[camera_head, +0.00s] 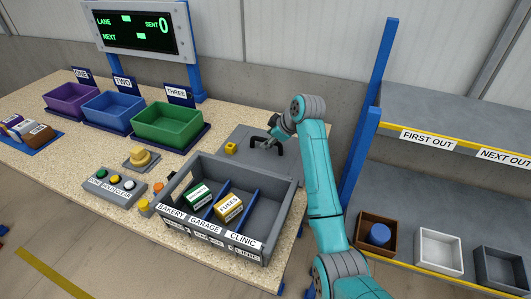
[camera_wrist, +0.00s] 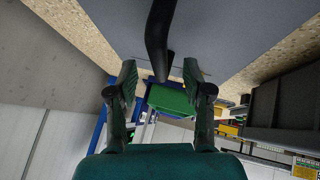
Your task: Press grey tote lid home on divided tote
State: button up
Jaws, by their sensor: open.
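The grey tote lid (camera_head: 238,136) lies flat on the table behind the tote, with a black handle (camera_head: 257,143) standing on it. The grey divided tote (camera_head: 285,180) is uncovered. Blue dividers split it; a green box (camera_head: 198,195) sits in the left compartment and a yellow FUSES box (camera_head: 229,207) in the middle one. The right compartment looks empty. My gripper (camera_head: 274,133) is at the handle. In the wrist view my gripper (camera_wrist: 159,72) is open, with the handle (camera_wrist: 158,35) reaching between its fingers. Whether a finger touches it I cannot tell.
A small yellow block (camera_head: 231,148) is at the lid's left part. Purple, blue and green bins (camera_head: 168,124) line the back. A blue post (camera_head: 362,160) and shelf rack stand right.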

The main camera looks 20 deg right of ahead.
jog(key=shift+x, duration=1.5)
jog(key=shift+d, duration=0.1)
grip_shut()
notch_tip(320, 180, up, 10)
jog(key=shift+r, duration=0.1)
